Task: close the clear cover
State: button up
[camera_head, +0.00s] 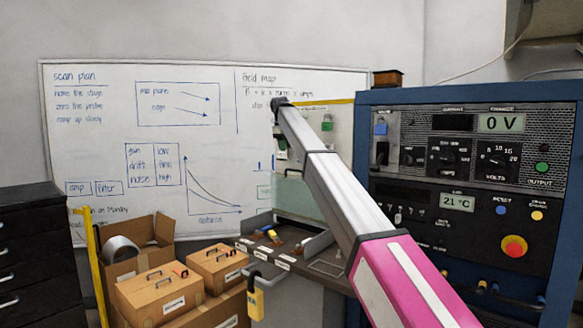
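The clear cover (341,133) appears as a pale, see-through upright panel with a yellow strip along its top edge. It stands at the back of a grey bench unit (285,247), left of the instrument rack, and looks raised. My silver and pink arm crosses in front and hides part of it. My gripper (284,150) seems to hang below the dark far end of the arm, in front of or close to the panel. It is small and partly hidden by my arm link. I cannot tell whether it touches the cover or whether its fingers are open.
A blue-framed instrument rack (460,190) with knobs and a red button stands close on the right. Cardboard boxes (160,297) sit at lower left beside a black drawer cabinet (38,260). A yellow padlock (256,301) hangs at the bench front. A whiteboard (110,80) is behind.

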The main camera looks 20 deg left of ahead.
jog(key=x, duration=1)
grip_shut()
